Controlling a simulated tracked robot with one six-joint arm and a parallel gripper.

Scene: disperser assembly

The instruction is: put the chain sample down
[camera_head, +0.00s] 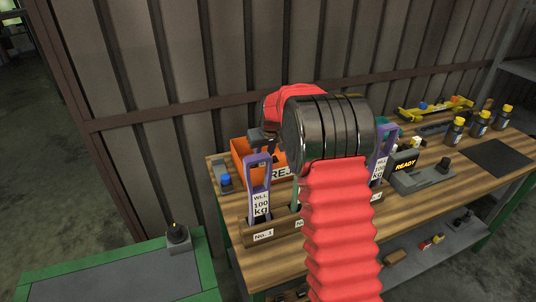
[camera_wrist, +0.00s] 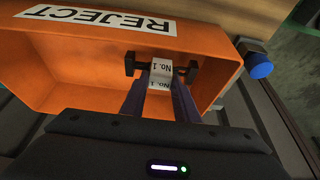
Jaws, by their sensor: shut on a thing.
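In the wrist view my gripper (camera_wrist: 160,92) points into the orange bin (camera_wrist: 75,62) marked REJECT. Its two dark purple fingers are shut on a small piece with white "No. 1" labels (camera_wrist: 161,71), seemingly the chain sample. A dark crossbar with blocky ends (camera_wrist: 131,64) shows at the piece. It is over or within the bin's mouth; I cannot tell how far from the bin's floor. In the head view the bin (camera_head: 240,148) stands at the bench's left end, and my arm hides the gripper's tip and the sample.
A purple "WLL 100 kg" frame (camera_head: 258,187) stands at the wooden rack (camera_head: 272,233) in front of the bin; another (camera_head: 383,150) is right of my arm. A blue-topped button box (camera_head: 225,182) is left of the bin. A READY device (camera_head: 420,175) and bottles (camera_head: 480,124) stand right.

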